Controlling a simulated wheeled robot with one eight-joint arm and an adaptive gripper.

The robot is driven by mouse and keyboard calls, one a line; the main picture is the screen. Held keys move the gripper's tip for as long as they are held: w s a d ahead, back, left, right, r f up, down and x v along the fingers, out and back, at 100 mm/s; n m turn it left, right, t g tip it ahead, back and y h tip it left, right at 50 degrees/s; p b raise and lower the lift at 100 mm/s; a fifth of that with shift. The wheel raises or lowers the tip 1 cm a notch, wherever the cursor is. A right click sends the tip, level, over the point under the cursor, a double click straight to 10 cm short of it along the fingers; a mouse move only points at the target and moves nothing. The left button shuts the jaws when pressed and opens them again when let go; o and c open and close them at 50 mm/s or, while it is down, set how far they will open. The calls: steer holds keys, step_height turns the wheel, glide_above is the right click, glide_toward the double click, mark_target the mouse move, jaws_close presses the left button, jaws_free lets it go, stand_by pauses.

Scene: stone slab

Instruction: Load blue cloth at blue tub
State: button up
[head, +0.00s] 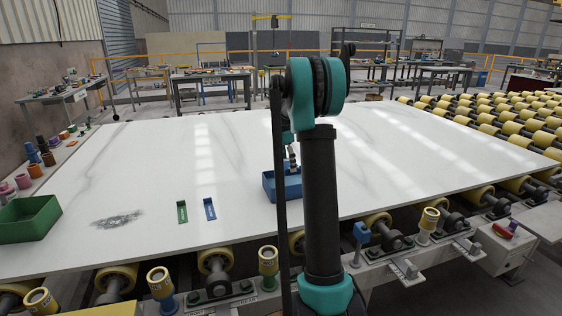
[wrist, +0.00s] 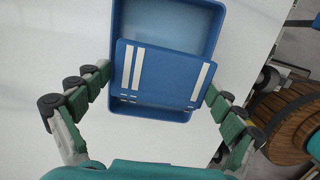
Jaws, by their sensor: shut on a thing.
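The blue tub (head: 268,186) stands on the pale stone slab, partly hidden behind my arm in the head view. In the wrist view the tub (wrist: 165,22) is open toward me, with its far part bare inside. A blue cloth with white stripes (wrist: 160,78) looks flat and boxy there, over the tub's near part. My gripper (wrist: 160,82) is shut on the blue cloth, with a green-padded finger at each side. I cannot tell whether the cloth touches the tub. The cloth is hidden in the head view.
A green tub (head: 28,218) stands at the slab's left edge. A green marker (head: 182,212) and a blue marker (head: 210,209) lie on the slab, near a dark smudge (head: 117,219). Yellow rollers line the front edge. The slab's middle left is clear.

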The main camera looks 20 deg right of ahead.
mark_target(289, 183)
steer(key=shift+f, duration=2.9)
steer(key=shift+f, duration=0.55)
steer(key=shift+r, duration=3.55)
